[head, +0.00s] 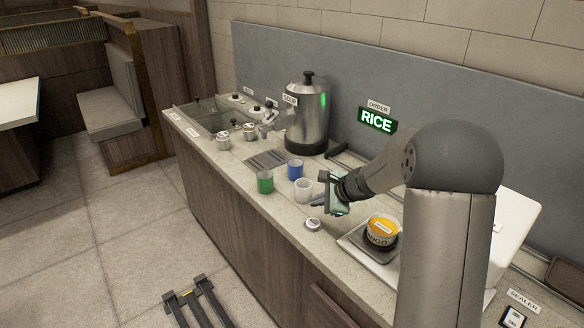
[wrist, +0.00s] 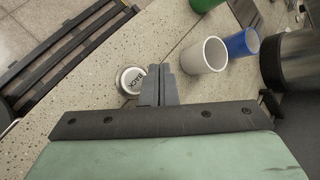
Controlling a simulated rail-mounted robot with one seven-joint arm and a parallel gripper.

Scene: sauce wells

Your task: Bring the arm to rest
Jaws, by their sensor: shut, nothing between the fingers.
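My gripper (head: 314,203) is over the counter (head: 226,164), beside the white cup (head: 303,192) and above the small round labelled lid or button (head: 313,224). In the wrist view, its fingers (wrist: 159,80) are shut together with nothing between them. The round labelled piece shows just left of the fingertips, and the white cup (wrist: 204,56) is to their right, apart from them. My arm reaches in from the right and hides part of the counter's right side.
A blue cup (head: 295,169) and green cup (head: 265,182) stand near the white cup. A steel urn (head: 307,115) is behind. An orange-topped tub (head: 382,229) sits on a scale to the right. A lit RICE sign (head: 376,121) hangs on the wall. Open floor lies left.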

